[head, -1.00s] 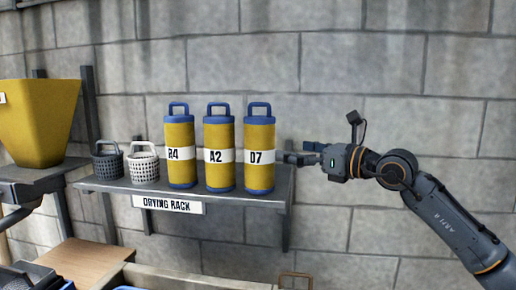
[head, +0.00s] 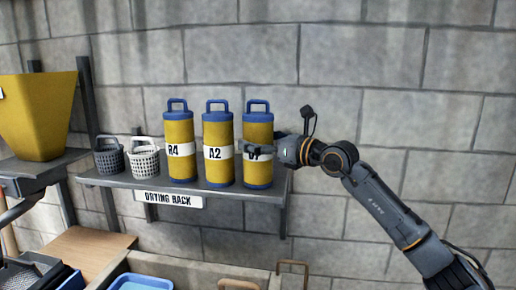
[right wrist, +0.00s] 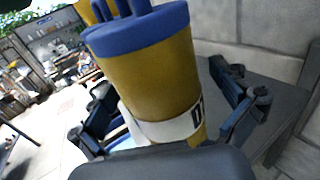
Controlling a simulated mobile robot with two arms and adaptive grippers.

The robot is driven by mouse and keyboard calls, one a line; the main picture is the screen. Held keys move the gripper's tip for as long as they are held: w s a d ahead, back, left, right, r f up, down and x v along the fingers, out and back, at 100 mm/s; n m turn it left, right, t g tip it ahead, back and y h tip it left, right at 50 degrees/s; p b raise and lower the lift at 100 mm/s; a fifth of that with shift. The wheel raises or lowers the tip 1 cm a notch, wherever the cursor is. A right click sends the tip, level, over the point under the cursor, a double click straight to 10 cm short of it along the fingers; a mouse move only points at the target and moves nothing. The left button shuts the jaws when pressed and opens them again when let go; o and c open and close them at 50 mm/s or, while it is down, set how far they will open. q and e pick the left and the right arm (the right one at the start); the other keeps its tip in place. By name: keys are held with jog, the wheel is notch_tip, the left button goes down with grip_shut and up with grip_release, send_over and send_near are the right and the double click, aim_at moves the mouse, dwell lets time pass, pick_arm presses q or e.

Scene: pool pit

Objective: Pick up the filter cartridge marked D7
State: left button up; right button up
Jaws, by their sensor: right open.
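The filter cartridge marked D7 (head: 258,172) is a yellow cylinder with blue ends, a blue handle and a white label band. It stands upright at the right end of the drying rack's row. My right gripper (head: 262,148) is at its label height, coming from the right and partly covering the label. In the right wrist view the cartridge (right wrist: 150,80) stands between the two open fingers of the gripper (right wrist: 168,112), one on each side. I cannot tell whether either finger touches it. My left gripper is not in view.
Cartridges A2 (head: 218,170) and R4 (head: 180,168) stand close to the left of D7 on the drying rack shelf (head: 130,181). A white basket (head: 143,162) and a dark basket (head: 109,160) are further left. A block wall (head: 370,60) is behind. A blue tray (head: 142,283) lies below.

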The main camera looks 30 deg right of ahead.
jog(key=c, duration=1.5)
jog(key=shift+r, duration=0.15)
